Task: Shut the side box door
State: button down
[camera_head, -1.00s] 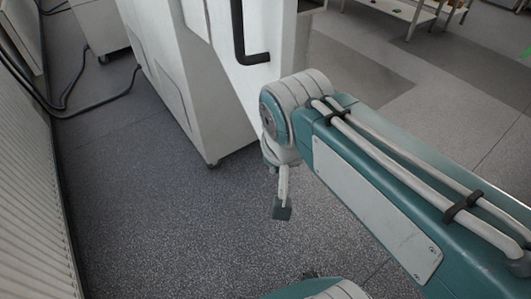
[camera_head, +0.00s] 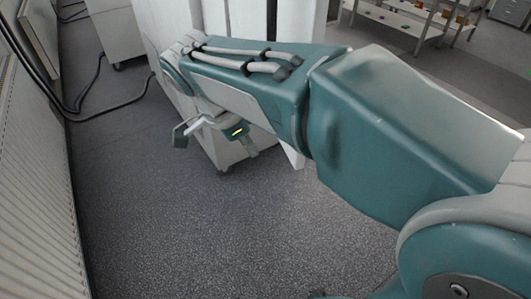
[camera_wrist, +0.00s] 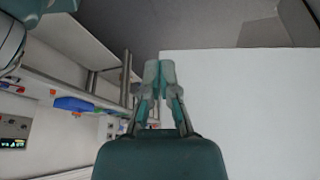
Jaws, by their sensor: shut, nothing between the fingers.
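The side box door (camera_head: 298,30) is a tall white panel with a black handle (camera_head: 271,18), beside the white cabinet. It appears to stand open, away from the cabinet body. My arm hides its middle; its lower corner shows below the arm. In the wrist view a large blank white panel (camera_wrist: 245,115), likely this door, fills the right side. My gripper (camera_wrist: 159,72) is shut and empty, its fingertips at that panel's left edge. I cannot tell whether they touch it. In the head view the gripper is partly hidden under my forearm.
The white cabinet (camera_head: 150,22) stands behind my arm. Black cables (camera_head: 110,107) lie on the floor at left, beside a ribbed panel (camera_head: 40,190). The grey floor in front is clear. The wrist view shows shelves with a blue item (camera_wrist: 73,104) and a lit display (camera_wrist: 12,143) at left.

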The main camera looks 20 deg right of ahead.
jog(key=d+f, duration=0.7)
jog(key=f, duration=0.1)
jog(key=shift+w+d, duration=0.15)
jog(key=shift+d, duration=0.15)
jog(key=shift+f, duration=0.1)
